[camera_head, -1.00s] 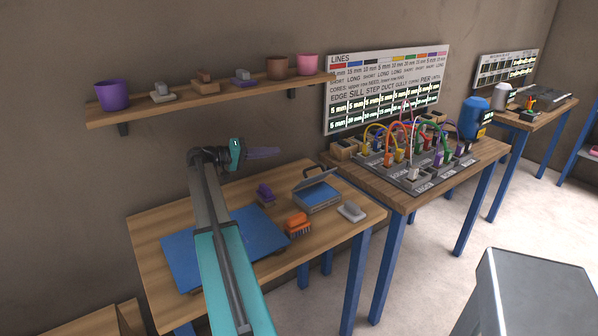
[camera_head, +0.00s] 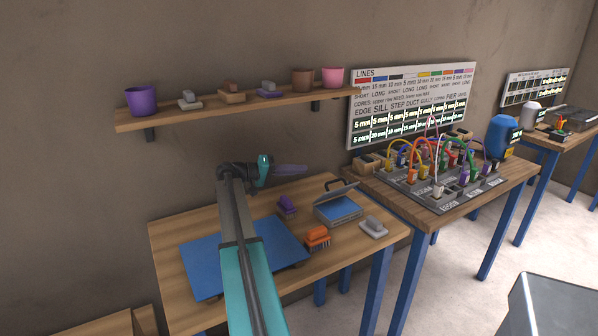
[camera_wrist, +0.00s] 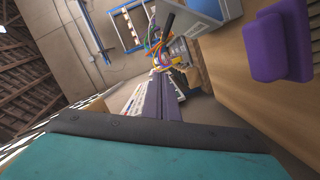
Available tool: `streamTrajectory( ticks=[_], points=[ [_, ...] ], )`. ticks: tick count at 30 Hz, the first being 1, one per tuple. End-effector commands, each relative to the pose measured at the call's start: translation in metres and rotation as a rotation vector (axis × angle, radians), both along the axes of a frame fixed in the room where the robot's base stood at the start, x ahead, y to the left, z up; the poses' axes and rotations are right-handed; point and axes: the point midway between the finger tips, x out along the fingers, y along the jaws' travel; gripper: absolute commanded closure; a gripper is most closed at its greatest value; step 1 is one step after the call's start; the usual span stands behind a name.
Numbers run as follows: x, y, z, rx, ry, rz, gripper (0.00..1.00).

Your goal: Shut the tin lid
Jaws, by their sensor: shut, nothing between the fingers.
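The grey tin (camera_head: 340,211) stands on the wooden table, with a blue surface showing inside. Its lid (camera_head: 337,193) is raised and tilted, with a dark handle at its far side. My gripper (camera_head: 304,170) has purple fingers, shut and empty, in the air to the left of the tin and above table height. In the wrist view the closed fingers (camera_wrist: 160,80) point away from the camera. A grey box edge with blue, apparently the tin (camera_wrist: 213,12), shows at the top there.
A blue mat (camera_head: 205,272) lies at left. A shelf (camera_head: 205,109) with pots hangs behind. A cable board (camera_head: 440,195) stands right.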

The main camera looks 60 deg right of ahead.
Motion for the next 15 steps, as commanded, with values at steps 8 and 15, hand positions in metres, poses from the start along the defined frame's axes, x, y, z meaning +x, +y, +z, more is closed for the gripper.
streamTrajectory(
  ticks=[8,15],
  points=[
    [-0.027,-0.027,-0.003,0.0,0.0,-0.001,1.0],
    [-0.05,-0.052,-0.007,0.001,0.0,-0.001,1.0]
  ],
)
